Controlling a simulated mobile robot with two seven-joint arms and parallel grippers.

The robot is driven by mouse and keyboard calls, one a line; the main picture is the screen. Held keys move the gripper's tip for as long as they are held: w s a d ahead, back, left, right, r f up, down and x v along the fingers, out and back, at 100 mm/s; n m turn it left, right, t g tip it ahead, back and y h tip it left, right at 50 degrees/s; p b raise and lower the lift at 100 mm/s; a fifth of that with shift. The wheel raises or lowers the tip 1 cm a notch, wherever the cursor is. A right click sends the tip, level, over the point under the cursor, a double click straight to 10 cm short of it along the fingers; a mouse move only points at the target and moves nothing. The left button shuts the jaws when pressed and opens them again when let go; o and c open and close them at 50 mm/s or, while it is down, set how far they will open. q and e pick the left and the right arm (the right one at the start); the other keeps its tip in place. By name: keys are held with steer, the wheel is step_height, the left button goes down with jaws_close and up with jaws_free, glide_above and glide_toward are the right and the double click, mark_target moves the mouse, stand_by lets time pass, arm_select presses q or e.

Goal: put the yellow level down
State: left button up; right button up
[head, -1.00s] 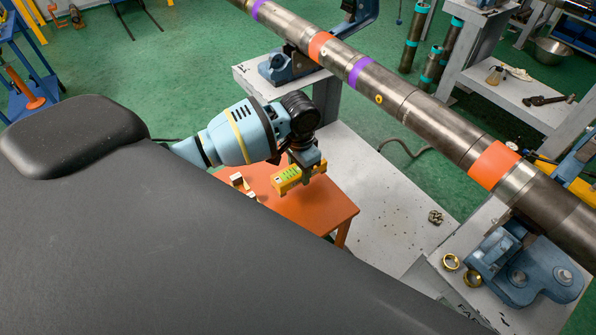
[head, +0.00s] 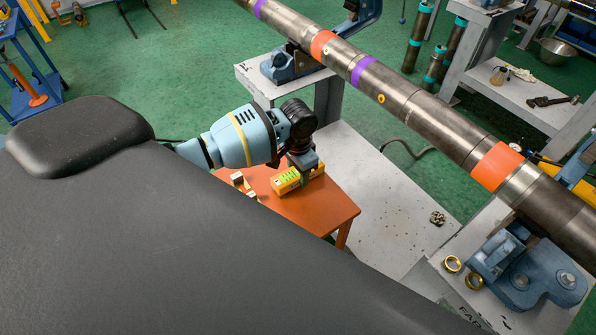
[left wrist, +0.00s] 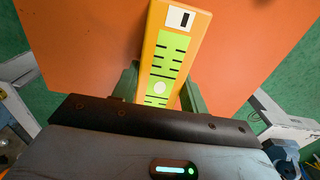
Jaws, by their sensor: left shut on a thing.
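The yellow level (head: 287,181) is a short yellow block with a green marked face, at the orange table (head: 318,206) in the head view. My left gripper (head: 303,172) is above it and shut on it. In the left wrist view the level (left wrist: 172,50) runs up between the two green fingers of my left gripper (left wrist: 158,92), with the orange tabletop (left wrist: 90,45) behind it. I cannot tell for sure whether its underside touches the tabletop. My right gripper is not in view.
Small pale blocks (head: 237,178) lie on the table left of the level. A long steel pipe (head: 420,110) with orange and purple bands crosses beyond it, held in blue vises (head: 525,270). Brass rings (head: 452,263) lie by the near vise. The table's right part is clear.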

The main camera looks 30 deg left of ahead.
arm_select(q)
steer(key=o, duration=1.4)
steer(key=shift+f, duration=0.1)
step_height(320, 180, up, 12)
steer(key=shift+r+p, duration=0.15)
steer(key=shift+p, duration=0.45)
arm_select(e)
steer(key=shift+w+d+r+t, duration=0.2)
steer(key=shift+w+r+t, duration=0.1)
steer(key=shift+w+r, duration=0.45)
